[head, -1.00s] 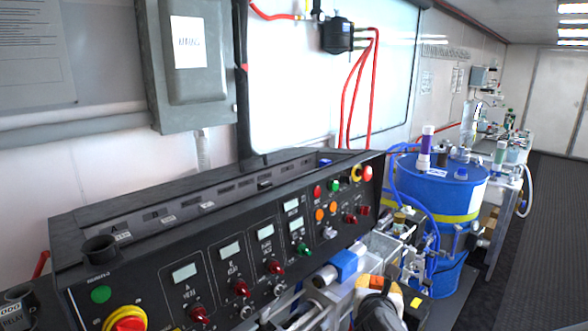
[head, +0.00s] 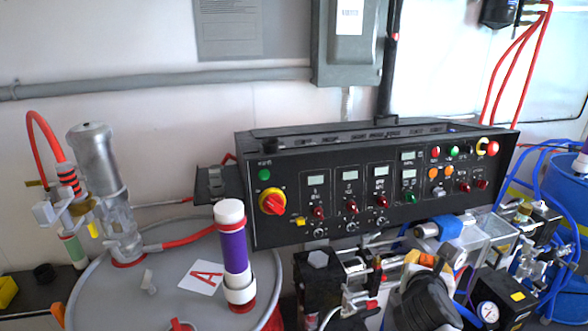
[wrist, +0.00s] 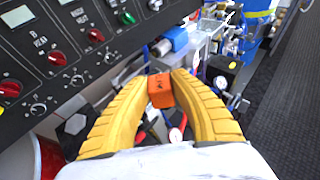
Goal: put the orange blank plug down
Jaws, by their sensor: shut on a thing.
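The orange blank plug (wrist: 160,91) is a small block held between the tips of my gripper's two yellow ribbed fingers in the wrist view. My gripper (wrist: 166,82) is shut on it, with machinery behind and below. In the head view my gripper (head: 428,261) shows small at lower right, in front of the black control panel (head: 340,195).
A grey drum (head: 130,285) marked A, with a purple-and-white cylinder (head: 233,250) on top, stands at left. Pipes, valves and a gauge (head: 487,311) crowd the lower right. A blue drum (head: 570,185) is at the right edge.

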